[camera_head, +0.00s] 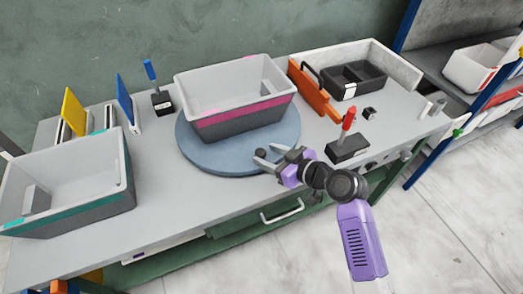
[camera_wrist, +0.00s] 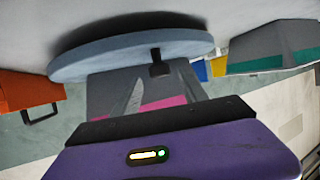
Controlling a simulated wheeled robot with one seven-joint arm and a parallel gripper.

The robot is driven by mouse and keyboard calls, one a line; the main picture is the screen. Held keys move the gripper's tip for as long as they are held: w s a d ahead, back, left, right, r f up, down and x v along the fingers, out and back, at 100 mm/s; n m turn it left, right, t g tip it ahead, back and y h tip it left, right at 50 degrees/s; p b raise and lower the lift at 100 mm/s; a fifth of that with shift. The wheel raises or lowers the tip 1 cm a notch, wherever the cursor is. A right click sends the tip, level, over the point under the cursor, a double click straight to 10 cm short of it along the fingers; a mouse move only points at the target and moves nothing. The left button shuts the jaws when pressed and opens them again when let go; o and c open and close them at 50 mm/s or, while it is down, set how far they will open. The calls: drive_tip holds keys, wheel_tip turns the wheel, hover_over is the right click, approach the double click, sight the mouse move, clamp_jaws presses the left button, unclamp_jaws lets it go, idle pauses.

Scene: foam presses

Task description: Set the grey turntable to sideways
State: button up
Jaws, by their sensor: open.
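The grey turntable (camera_head: 203,152) is a round blue-grey disc on the bench. It carries a grey bin with a pink stripe (camera_head: 238,112), whose long side runs roughly left to right along the bench. My gripper (camera_head: 264,155) is open and empty at the disc's front right edge. In the wrist view the turntable (camera_wrist: 105,58) appears upside down, with a dark knob (camera_wrist: 160,68) at its rim. The knob lies in front of my open fingers (camera_wrist: 160,92), apparently between their lines. In the head view my gripper seems to hide the knob. I cannot tell whether they touch.
A grey bin with a teal stripe (camera_head: 70,190) stands at left. A red-handled lever box (camera_head: 347,145) stands close right of my gripper, a blue-handled one (camera_head: 160,100) behind. An orange panel (camera_head: 313,92) and white tray (camera_head: 402,66) are at right.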

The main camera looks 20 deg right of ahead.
sight(262, 153)
drive_tip(key=shift+x, duration=1.9)
clamp_jaws()
